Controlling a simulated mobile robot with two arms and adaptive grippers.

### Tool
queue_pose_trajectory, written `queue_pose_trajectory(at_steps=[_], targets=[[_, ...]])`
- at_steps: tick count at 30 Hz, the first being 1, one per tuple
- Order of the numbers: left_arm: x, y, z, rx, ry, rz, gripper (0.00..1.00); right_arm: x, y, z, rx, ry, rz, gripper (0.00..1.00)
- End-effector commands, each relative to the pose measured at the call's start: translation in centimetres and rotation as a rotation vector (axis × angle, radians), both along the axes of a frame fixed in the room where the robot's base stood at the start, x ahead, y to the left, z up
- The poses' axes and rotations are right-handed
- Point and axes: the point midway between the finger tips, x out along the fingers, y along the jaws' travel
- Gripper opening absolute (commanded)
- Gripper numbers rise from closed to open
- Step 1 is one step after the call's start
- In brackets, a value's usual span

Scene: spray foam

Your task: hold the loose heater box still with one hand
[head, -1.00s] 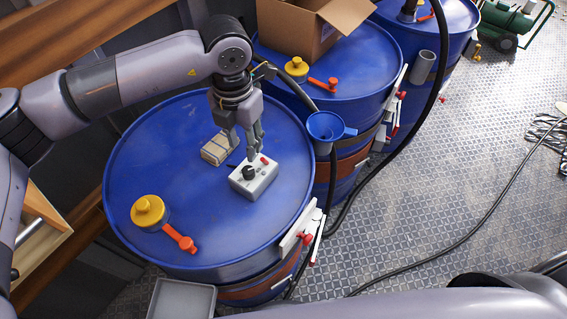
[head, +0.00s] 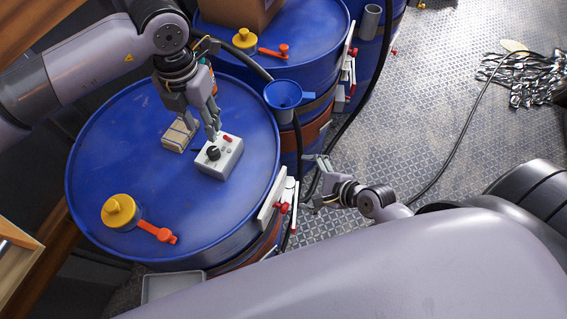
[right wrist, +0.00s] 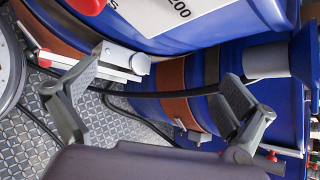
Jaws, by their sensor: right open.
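The heater box (head: 223,161) is a small grey box with a black knob and a red switch. It sits on top of the near blue drum (head: 115,165) in the head view. My left gripper (head: 211,137) reaches down from above at the back edge of the box, with a fingertip at or very near it. Whether its fingers are closed, and whether they press on the box, I cannot tell. My right gripper (head: 318,183) is open and empty, low beside the drum's right side. Its spread fingers also show in the right wrist view (right wrist: 168,70), with hoses and drums beyond.
A pale slatted block (head: 179,135) lies behind the heater box. A yellow cap (head: 119,210) with an orange valve stands at the drum's front. A blue funnel (head: 284,95), black hoses and another drum (head: 310,35) are close by.

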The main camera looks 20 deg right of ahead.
Motion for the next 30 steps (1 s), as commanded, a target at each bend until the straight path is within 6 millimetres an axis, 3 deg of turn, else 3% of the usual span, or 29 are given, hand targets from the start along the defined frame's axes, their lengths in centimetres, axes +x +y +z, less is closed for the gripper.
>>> queue_pose_trajectory(at_steps=[1,6,12,16,21,30], targets=[[0.0,0.0,0.0,0.0,0.0,0.0,0.33,0.3,1.0,2.9,0.099,0.002,-0.029,1.0],[0.0,0.0,0.0,0.0,0.0,0.0,0.33,0.1,4.4,10.6,0.408,0.07,-0.101,1.0],[0.0,0.0,0.0,0.0,0.0,0.0,0.33,-0.9,6.7,15.5,0.615,0.156,-0.13,1.0],[0.0,0.0,0.0,0.0,0.0,0.0,0.33,-1.2,7.2,16.5,0.659,0.179,-0.136,1.0],[0.0,0.0,0.0,0.0,0.0,0.0,0.33,-0.9,7.5,16.4,0.664,0.181,-0.139,1.0],[0.0,0.0,0.0,0.0,0.0,0.0,0.33,2.4,10.6,14.6,0.664,0.178,-0.138,1.0]])
